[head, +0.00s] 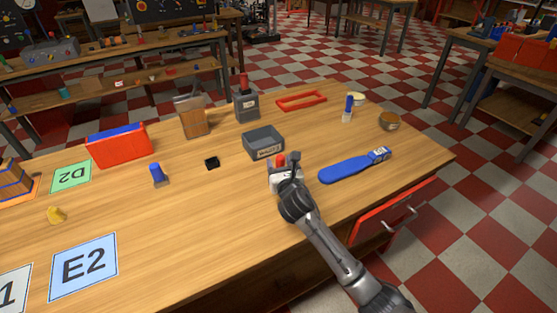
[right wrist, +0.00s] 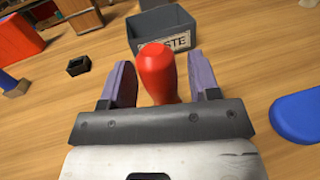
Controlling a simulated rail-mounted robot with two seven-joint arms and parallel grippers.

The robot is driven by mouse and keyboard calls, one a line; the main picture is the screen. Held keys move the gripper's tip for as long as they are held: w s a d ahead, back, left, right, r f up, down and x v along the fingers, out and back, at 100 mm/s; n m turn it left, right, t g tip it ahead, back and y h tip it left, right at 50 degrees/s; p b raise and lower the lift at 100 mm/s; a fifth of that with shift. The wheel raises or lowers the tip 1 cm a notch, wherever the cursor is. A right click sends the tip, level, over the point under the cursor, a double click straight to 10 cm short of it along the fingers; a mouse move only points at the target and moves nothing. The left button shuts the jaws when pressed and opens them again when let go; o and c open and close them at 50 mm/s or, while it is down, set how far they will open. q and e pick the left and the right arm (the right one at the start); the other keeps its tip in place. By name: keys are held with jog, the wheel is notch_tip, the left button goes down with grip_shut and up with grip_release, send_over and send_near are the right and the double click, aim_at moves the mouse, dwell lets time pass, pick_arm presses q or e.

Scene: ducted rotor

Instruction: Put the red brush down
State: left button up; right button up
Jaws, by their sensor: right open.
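My right gripper (head: 284,170) is low over the table, in front of the grey waste bin. Its two fingers (right wrist: 161,84) stand apart in the right wrist view. The red brush shows there as a rounded red handle (right wrist: 156,70) between the fingers, with gaps on both sides. In the head view only a bit of red (head: 281,160) shows at the gripper; the brush's lower end is hidden, so I cannot tell how it rests. My left gripper is not in view.
The waste bin (head: 263,145) is just beyond the gripper, also in the right wrist view (right wrist: 150,38). A blue-handled tool (head: 345,170) lies to the right. A small black box (head: 212,163) and a blue-handled piece (head: 158,174) are to the left.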

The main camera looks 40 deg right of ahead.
jog(key=p+v, duration=0.2)
jog(key=v, duration=0.7)
jog(key=shift+p, duration=0.3)
jog(key=shift+v, duration=0.8)
